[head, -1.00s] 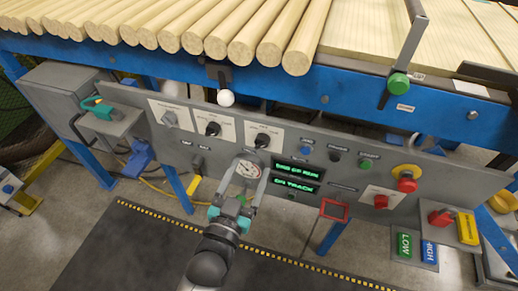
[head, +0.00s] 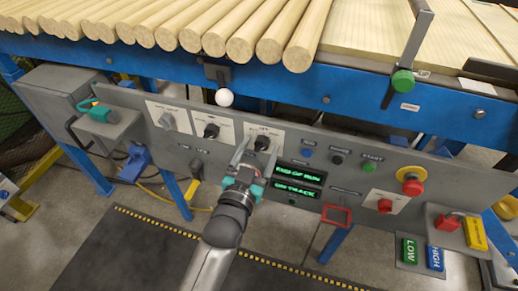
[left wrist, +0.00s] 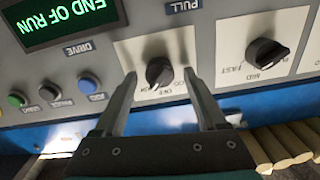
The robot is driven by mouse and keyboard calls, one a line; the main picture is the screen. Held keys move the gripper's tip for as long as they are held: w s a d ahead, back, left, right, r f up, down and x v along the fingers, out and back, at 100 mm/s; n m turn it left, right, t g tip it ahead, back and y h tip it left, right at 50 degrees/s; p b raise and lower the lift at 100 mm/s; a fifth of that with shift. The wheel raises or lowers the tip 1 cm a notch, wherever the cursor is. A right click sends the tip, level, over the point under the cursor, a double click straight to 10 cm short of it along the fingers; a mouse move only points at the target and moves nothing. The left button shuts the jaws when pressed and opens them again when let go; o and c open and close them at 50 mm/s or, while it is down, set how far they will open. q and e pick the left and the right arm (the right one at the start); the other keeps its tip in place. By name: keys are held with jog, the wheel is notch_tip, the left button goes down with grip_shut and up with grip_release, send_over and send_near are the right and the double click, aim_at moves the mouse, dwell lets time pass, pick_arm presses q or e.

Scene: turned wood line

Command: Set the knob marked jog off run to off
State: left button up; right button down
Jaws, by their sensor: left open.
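My left gripper (head: 257,157) is open at the control panel. Its fingertips stand either side of a black knob (head: 262,143), the rightmost of three on white plates. In the left wrist view, this knob (left wrist: 159,72) shows between the open fingertips, with gaps on both sides. Its plate (left wrist: 150,48) appears upside down, with lettering partly hidden and too small to read surely; I cannot confirm jog, off, run. The neighbouring black knob (left wrist: 266,53) has a plate reading mid and fast. My right gripper is not in view.
A green-lit display (head: 297,172) reads end of run. Blue, black and green (head: 369,167) buttons and a red stop button (head: 410,183) lie to its right. A white ball (head: 224,97) sticks out above the panel. Wooden rods (head: 240,40) lie above.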

pick_arm(q)
jog(key=shift+c, duration=0.4)
grip_shut()
jog(key=n+p, duration=0.4)
jog(key=n, duration=0.1)
jog(key=shift+a+r+n, duration=0.1)
jog(key=shift+n, duration=0.2)
jog(key=shift+n+p, duration=0.5)
jog(key=shift+n, duration=1)
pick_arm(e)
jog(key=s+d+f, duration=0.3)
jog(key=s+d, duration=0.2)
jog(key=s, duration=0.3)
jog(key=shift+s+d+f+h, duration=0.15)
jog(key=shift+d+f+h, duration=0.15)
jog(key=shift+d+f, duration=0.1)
